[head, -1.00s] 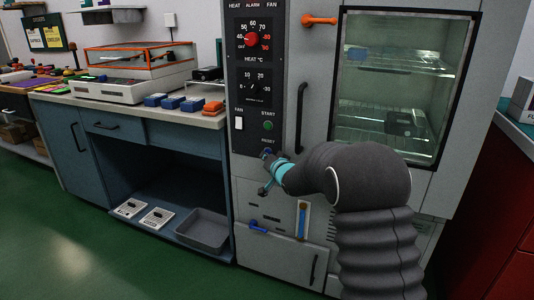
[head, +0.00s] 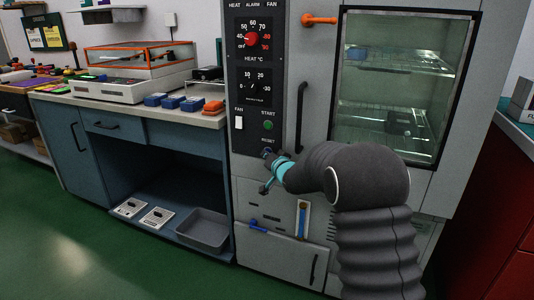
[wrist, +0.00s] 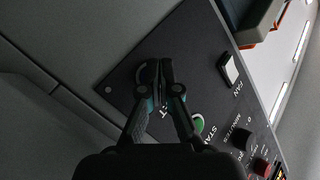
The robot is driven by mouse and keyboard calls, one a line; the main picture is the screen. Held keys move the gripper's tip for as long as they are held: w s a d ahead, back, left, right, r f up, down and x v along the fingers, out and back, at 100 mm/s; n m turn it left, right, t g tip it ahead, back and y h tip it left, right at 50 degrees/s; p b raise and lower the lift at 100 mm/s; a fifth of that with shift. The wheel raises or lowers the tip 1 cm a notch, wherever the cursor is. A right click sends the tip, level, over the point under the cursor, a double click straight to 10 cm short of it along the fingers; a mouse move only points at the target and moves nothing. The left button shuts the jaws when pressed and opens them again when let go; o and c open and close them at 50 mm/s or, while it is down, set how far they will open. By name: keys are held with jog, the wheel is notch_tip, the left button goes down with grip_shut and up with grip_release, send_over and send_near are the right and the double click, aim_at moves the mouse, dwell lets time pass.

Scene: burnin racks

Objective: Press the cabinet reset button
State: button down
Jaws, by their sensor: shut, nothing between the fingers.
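The grey cabinet's black control panel (head: 252,90) carries a red HEAT knob, a MINUTES dial, a white FAN switch (head: 239,123) and a green START button (head: 268,125). The RESET label (head: 267,140) sits below the START button. My gripper (head: 266,153) is at the panel's lower end, just below that label. In the wrist view my gripper (wrist: 159,68) is shut and empty, its fingertips over the RESET spot. The fingers cover the reset button and most of its label, so I cannot tell whether they touch it. The green START button (wrist: 198,123) is beside the fingers.
A cabinet door with a window (head: 400,85) and a black handle (head: 301,117) is right of the panel. An orange latch (head: 320,20) sticks out above. A workbench (head: 130,112) with blue and orange blocks stands at the left. Green floor lies clear in front.

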jog(key=shift+s, duration=0.1)
dwell(0.4)
jog(key=shift+s+a+b, duration=0.25)
jog(key=shift+s+b, duration=0.35)
jog(key=shift+s, duration=0.05)
jog(key=s+b, duration=0.1)
jog(key=s+a+b, duration=0.1)
jog(key=s, duration=0.1)
jog(key=s+b, duration=0.1)
jog(key=shift+s+a, duration=0.35)
jog(key=shift+a, duration=0.05)
dwell(0.5)
